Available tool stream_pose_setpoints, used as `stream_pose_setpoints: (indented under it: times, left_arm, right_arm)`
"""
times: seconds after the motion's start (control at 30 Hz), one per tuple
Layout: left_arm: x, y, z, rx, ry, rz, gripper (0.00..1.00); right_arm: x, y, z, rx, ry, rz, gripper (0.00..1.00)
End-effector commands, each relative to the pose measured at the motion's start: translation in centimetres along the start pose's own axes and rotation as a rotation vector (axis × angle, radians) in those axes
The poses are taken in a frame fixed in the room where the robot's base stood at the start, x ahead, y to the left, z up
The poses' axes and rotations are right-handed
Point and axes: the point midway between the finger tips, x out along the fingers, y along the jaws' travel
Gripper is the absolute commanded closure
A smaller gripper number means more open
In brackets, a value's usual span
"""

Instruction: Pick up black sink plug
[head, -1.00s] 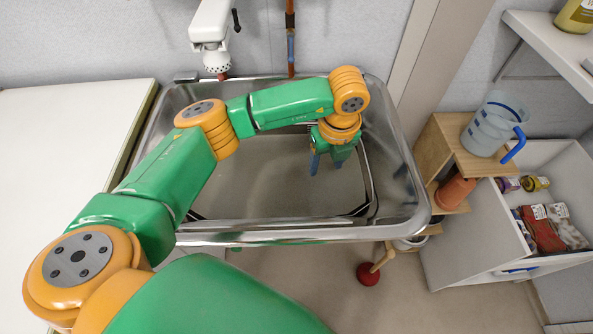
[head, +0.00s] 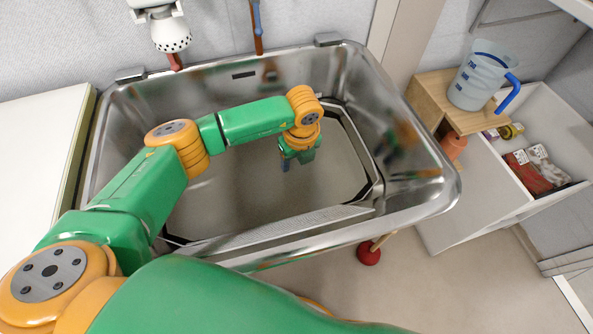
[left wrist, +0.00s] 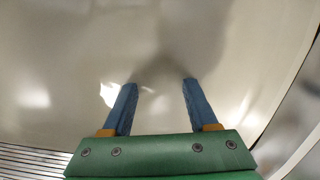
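I cannot make out a black sink plug in either view. My left gripper (head: 299,163) is down inside the metal sink basin (head: 240,200), right of its middle, fingers pointing down. In the left wrist view, its two blue fingers (left wrist: 157,83) are spread apart with nothing between them. The basin floor beyond the fingertips is plain and pale, with bright reflections. Whether the fingertips touch the floor cannot be told. My left arm covers part of the basin in the head view. My right gripper is out of view.
The metal sink rim (head: 330,230) surrounds my left arm's reach. A white counter (head: 38,150) lies left. A blue-handled jug (head: 483,78) stands on a wooden shelf at right, beside an open drawer (head: 520,175). A red plunger (head: 368,252) is below the sink's front.

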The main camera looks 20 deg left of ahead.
Motion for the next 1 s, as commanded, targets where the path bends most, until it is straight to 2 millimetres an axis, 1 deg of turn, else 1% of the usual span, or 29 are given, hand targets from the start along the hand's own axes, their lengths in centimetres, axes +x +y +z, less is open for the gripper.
stream_pose_setpoints:
  times: [0.03, 0.07, 0.1, 0.17, 0.2, 0.53, 0.67, 0.77, 0.87, 1.0]
  left_arm:
    - [0.0, 0.0, 0.0, 0.0, 0.0, 0.0, 0.54]
    - [0.0, 0.0, 0.0, 0.0, 0.0, 0.0, 0.62]
    - [0.0, 0.0, 0.0, 0.0, 0.0, 0.0, 0.73]
    - [0.0, 0.0, 0.0, 0.0, 0.0, 0.0, 0.89]
    - [0.0, 0.0, 0.0, 0.0, 0.0, 0.0, 1.0]
    - [-0.1, 0.0, 0.0, -0.001, -0.001, 0.0, 1.0]
    - [-1.3, -0.1, 0.2, -0.001, -0.003, -0.001, 1.0]
    - [-3.4, -0.1, 0.5, -0.001, -0.004, -0.003, 1.0]
    - [-5.9, -1.4, -1.1, 0.006, -0.003, -0.005, 1.0]
    - [-10.0, -3.2, -3.4, 0.006, -0.003, -0.005, 1.0]
  right_arm:
    - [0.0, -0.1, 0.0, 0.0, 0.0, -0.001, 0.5]
    - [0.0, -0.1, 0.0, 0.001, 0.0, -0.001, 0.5]
    - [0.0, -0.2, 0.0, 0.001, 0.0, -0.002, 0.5]
    - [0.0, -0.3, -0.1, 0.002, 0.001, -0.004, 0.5]
    - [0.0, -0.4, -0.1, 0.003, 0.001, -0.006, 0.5]
    - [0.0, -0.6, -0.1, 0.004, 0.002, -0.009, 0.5]
    - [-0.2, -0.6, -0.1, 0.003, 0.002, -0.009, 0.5]
    - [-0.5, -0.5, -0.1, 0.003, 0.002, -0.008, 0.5]
    - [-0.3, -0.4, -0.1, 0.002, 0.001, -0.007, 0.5]
    - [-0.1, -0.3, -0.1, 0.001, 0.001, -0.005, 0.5]
